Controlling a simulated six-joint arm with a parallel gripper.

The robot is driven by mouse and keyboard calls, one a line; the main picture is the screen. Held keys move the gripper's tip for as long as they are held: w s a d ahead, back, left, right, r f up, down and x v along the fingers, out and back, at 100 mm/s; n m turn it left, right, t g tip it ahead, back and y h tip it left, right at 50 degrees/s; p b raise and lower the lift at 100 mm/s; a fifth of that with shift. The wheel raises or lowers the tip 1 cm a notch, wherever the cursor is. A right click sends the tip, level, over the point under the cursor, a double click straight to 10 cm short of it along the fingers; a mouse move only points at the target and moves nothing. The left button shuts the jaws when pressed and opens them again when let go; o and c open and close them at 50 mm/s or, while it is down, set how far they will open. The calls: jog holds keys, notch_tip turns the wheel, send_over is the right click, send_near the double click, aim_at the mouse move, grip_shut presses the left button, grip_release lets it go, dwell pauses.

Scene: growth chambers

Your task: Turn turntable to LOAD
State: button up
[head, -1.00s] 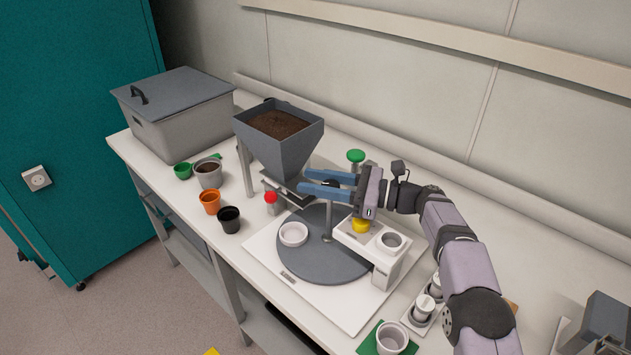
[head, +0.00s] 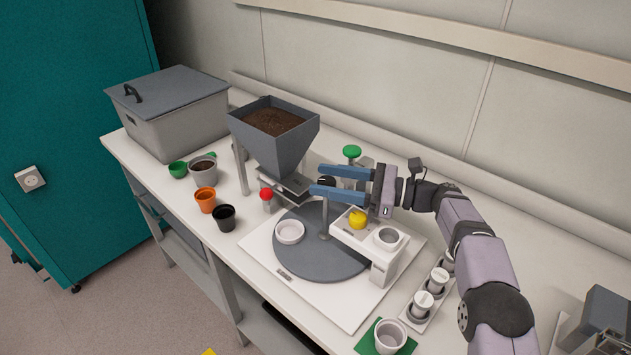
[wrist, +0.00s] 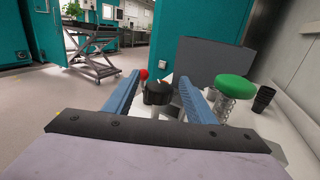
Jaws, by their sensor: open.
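The turntable is a round dark grey disc (head: 335,262) on a white base plate in the head view, with a white ring-like cup (head: 290,232) on its left part. A dark post rises near its middle, and a black knob (head: 327,182) shows above it. My gripper (head: 315,180) is open above the back of the disc, its blue fingers pointing left. In the wrist view the black knob (wrist: 158,92) appears between the open fingers (wrist: 160,76), with room on both sides. I cannot tell whether they touch it. No LOAD mark is legible.
A soil hopper (head: 275,145) stands behind left, with a red button (head: 266,194) by it. A white housing with a yellow knob (head: 357,218) overhangs the disc's right side. A green knob (head: 352,152) stands behind my gripper. Several pots stand at left.

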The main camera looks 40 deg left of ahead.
jog(key=v, duration=0.3)
jog(key=shift+d+b, duration=0.2)
jog(key=shift+b, duration=0.15)
